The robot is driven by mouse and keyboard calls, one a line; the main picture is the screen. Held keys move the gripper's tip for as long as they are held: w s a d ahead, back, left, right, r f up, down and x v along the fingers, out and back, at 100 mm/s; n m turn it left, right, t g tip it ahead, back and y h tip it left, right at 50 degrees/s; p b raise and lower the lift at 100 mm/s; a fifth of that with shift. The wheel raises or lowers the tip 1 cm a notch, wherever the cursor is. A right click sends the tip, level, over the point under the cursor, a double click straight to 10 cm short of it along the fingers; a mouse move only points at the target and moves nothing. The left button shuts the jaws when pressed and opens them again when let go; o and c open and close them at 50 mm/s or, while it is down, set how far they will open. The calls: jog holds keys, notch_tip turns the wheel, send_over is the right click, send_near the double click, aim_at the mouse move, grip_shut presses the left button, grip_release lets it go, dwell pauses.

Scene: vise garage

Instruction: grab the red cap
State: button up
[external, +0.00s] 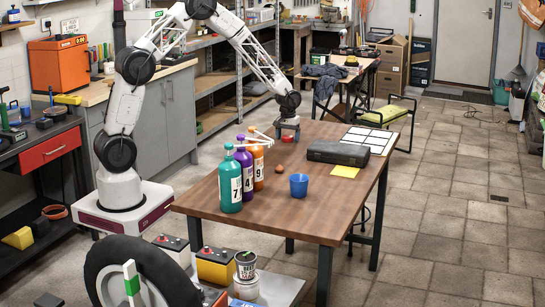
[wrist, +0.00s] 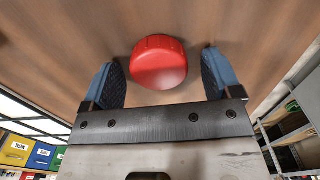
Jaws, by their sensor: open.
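The red cap (wrist: 159,62) is a round, ribbed-edged cap in the wrist view, against a brown wooden surface. My gripper (wrist: 160,76) is open, with one blue finger on each side of the cap and a visible gap on both sides. In the external view my gripper (external: 287,138) points down at the far left edge of the wooden table (external: 290,205).
A teal bottle (external: 230,180), a purple bottle (external: 245,172) and an orange bottle (external: 257,162) stand at the table's left side. A blue cup (external: 298,185), a small brownish ball (external: 280,166), a dark case (external: 337,153) and a yellow note (external: 344,172) lie nearby. The front right is clear.

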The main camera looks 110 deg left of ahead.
aim_at(288, 136)
jog(key=c, duration=1)
jog(key=shift+r, duration=0.65)
notch_tip(288, 136, up, 2)
jog(key=shift+r, duration=0.1)
jog(key=s+d, duration=0.3)
jog(key=d, duration=0.1)
jog(key=s+d+r, duration=0.1)
jog(key=s+d, duration=0.2)
jog(key=d, duration=0.1)
jog(key=s+d, duration=0.3)
jog(key=d, duration=0.1)
jog(key=shift+s+d+r, duration=0.25)
jog(key=shift+s+d, duration=0.05)
jog(key=shift+d, duration=0.1)
